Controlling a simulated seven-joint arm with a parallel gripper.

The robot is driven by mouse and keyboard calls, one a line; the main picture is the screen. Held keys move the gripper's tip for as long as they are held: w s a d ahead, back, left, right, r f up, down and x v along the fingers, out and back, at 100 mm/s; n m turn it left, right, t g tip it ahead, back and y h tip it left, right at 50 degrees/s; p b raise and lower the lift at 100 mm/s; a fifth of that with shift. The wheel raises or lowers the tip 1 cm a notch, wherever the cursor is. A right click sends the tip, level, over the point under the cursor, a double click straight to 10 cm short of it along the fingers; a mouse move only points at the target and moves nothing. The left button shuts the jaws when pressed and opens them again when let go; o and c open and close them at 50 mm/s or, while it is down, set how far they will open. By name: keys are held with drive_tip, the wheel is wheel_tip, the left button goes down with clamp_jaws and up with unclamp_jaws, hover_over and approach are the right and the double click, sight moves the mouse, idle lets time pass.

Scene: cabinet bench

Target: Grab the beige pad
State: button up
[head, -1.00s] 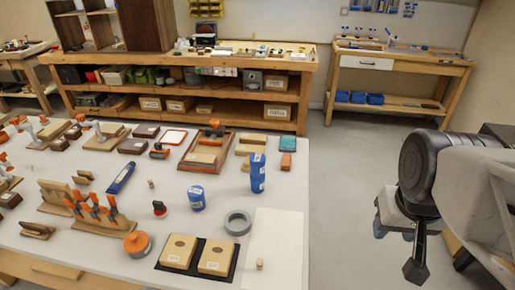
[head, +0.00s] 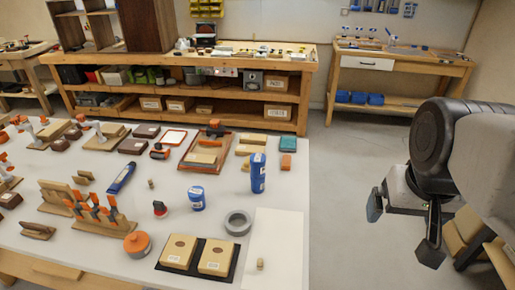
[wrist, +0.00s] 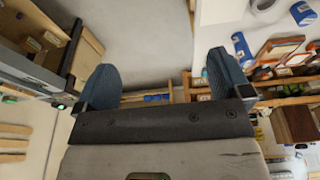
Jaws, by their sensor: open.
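Two beige blocks, the left one (head: 179,251) and the right one (head: 215,257), lie side by side on a black mat (head: 198,277) at the front of the white table. Other tan blocks lie farther back, and I cannot tell which piece is the beige pad. My gripper (head: 403,228) is open and empty, out over the floor to the right of the table. In the wrist view its two blue-grey fingers (wrist: 165,82) stand wide apart with only floor and distant furniture beyond.
Clamps (head: 98,209) crowd the left side.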

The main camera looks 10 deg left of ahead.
drive_tip(key=w+a+r+m+y, duration=0.2)
drive_tip(key=w+a+m, duration=0.15)
drive_tip(key=w, duration=0.45)
drive_tip(key=w+a+r+m+g+y, duration=0.1)
drive_tip(key=w+a+m+y, duration=0.1)
drive_tip(key=w+a, duration=0.4)
drive_tip(key=w+a+r+m+y, duration=0.2)
drive_tip(key=w+a+m, duration=0.15)
drive_tip(key=w, duration=0.55)
drive_tip(key=w+a+f+m+y, duration=0.1)
drive_tip(key=w+a+m+y, duration=0.3)
drive_tip(key=w, duration=0.5)
drive_tip(key=w+a+f+m+y, duration=0.1)
drive_tip(key=w+a+f+m, duration=0.15)
drive_tip(key=w+a, duration=0.6)
drive_tip(key=w+a+f+m+y, duration=0.1)
drive_tip(key=w+a+m+y, duration=0.25)
drive_tip(key=w, duration=0.75)
approach(248, 161)
drive_tip(key=a, duration=0.1)
drive_tip(key=w+a+f+h, duration=0.1)
drive_tip(key=shift+w+a, duration=0.1)
drive_tip(key=shift+a, duration=0.2)
drive_tip(key=shift+a, duration=0.1)
drive_tip(key=shift+x, duration=1.2)
drive_tip(key=shift+a, duration=0.15)
drive_tip(key=shift+x, duration=2.45)
